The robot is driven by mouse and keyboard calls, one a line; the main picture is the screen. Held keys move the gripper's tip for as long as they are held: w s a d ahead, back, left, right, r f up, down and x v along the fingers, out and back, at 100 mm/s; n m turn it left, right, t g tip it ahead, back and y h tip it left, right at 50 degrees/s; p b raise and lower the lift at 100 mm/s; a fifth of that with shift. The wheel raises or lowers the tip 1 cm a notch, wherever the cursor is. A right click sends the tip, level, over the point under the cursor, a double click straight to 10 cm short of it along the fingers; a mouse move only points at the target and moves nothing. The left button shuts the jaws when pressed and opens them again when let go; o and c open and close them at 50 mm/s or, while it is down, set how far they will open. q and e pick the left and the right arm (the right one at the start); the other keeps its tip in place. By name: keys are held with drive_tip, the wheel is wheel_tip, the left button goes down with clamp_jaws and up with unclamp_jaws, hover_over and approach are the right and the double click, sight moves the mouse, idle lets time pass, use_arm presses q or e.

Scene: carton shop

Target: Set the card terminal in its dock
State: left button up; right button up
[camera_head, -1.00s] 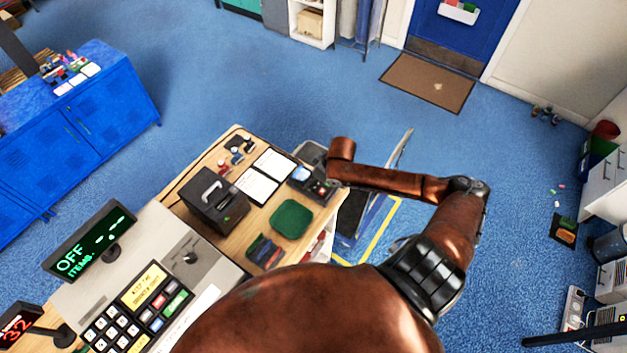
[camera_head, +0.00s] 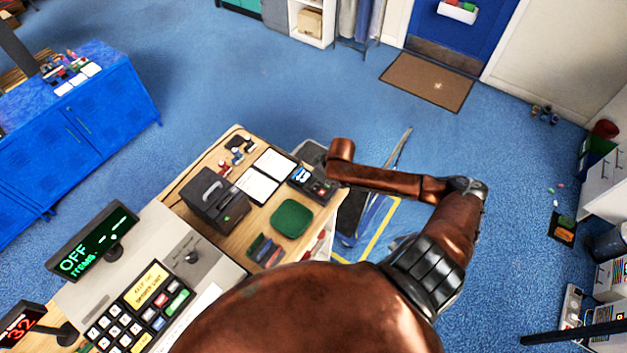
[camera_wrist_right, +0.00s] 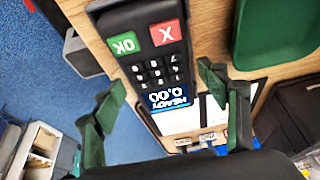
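The card terminal (camera_head: 318,187) is a black handset with a blue screen. It is at the far right edge of the wooden counter, beside the white papers. In the right wrist view the terminal (camera_wrist_right: 156,60) shows a green OK key, a red X key and a lit screen. My right gripper (camera_wrist_right: 160,82) is open, with its dark green fingers on either side of the terminal and visible gaps. In the head view my arm hides this gripper. I cannot make out a separate dock or tell whether the terminal sits in one. My left gripper is not in view.
White papers (camera_head: 262,180), a green tray (camera_head: 291,219) and a black boxy device (camera_head: 213,201) are close by on the counter (camera_head: 242,237). The cash register (camera_head: 150,295) stands at the near left. Blue floor lies beyond the counter.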

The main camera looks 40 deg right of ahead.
drive_tip(key=shift+o, duration=0.8)
drive_tip(key=shift+s, duration=0.1)
drive_tip(key=v, duration=1.2)
